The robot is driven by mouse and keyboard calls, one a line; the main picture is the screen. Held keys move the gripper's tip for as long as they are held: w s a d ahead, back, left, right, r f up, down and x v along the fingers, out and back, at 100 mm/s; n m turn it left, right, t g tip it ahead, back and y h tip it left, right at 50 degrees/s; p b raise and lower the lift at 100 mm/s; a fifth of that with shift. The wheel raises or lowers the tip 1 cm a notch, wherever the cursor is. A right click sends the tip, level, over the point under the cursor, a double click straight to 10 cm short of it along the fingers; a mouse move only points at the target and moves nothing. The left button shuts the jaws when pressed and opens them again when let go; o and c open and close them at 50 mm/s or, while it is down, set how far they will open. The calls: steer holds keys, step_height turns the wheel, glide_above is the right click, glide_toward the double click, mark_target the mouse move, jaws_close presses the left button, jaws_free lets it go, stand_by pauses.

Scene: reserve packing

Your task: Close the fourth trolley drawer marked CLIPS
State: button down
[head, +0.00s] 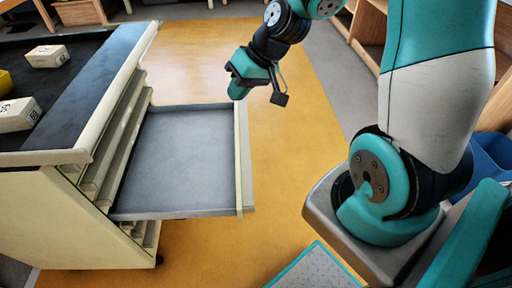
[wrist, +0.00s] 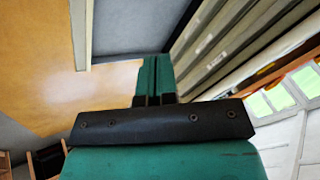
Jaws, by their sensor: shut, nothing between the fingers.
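A cream trolley (head: 75,220) stands at the left in the head view. One of its lower drawers (head: 180,160) is pulled far out to the right; its grey inside looks empty. The drawer's cream front (head: 244,160) faces right, and its label cannot be read from here. My gripper (head: 237,92) is shut and empty, near the far end of the drawer front. In the wrist view the shut fingers (wrist: 153,78) show beside the open drawer's front edge (wrist: 82,35). Whether they touch the drawer cannot be told.
Small white boxes (head: 47,56) and a yellow thing (head: 5,83) lie on the trolley's dark top. The other drawer fronts (head: 118,135) look shut. The yellow floor (head: 285,150) right of the drawer is clear. Wooden shelving (head: 370,30) stands behind.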

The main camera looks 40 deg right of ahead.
steer(key=w+d+f+m+t+h+b, duration=0.1)
steer(key=d+f+m+t+h+b, duration=0.35)
steer(key=d+f, duration=1.4)
steer(key=w+a+f+m+g+y+b, duration=0.1)
steer(key=w+a+f+b, duration=0.3)
steer(key=w+a+f, duration=0.2)
steer(key=shift+w+a+f+g+y, duration=0.2)
steer(key=shift+w+f+g+y, duration=0.15)
steer(key=shift+w+f, duration=0.85)
steer(key=shift+s+f, duration=0.15)
steer(key=shift+f, duration=0.05)
